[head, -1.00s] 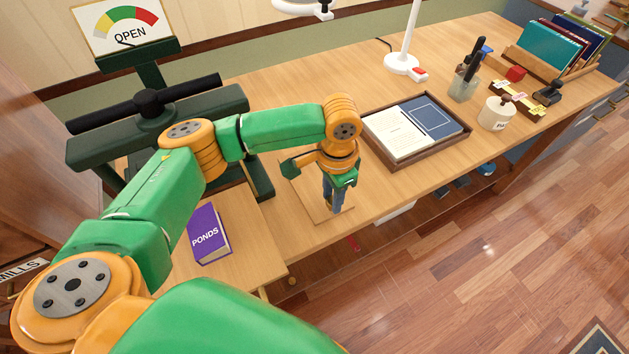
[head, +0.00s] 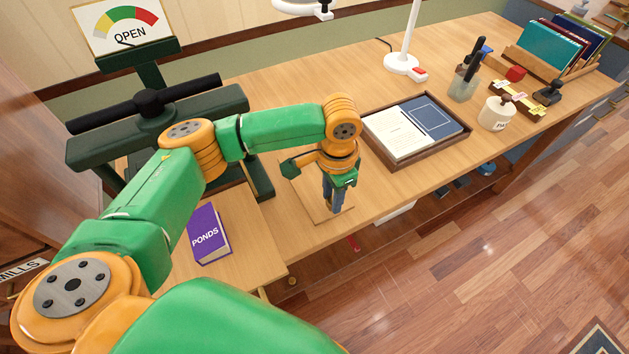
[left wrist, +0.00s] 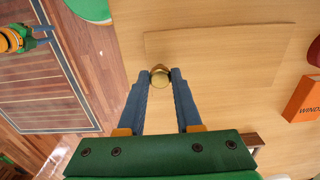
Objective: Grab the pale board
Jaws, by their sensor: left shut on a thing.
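The pale board (head: 292,196) is a thin, flat, light wood panel lying on the desk of almost the same colour, near the front edge. It also shows in the left wrist view (left wrist: 225,55). A small round brass-coloured knob (left wrist: 160,78) sits by the board's edge. My left gripper (head: 336,209) points down at the board and is shut on the knob, with a blue finger on each side in the left wrist view (left wrist: 160,80). My right gripper (left wrist: 42,36) seems to show small at the left of that view, and its jaws are unclear.
A purple book (head: 208,234) lies left of the board. A dark green press (head: 160,110) stands behind it. A wooden tray (head: 428,153) with papers is to the right. The floor in front is clear.

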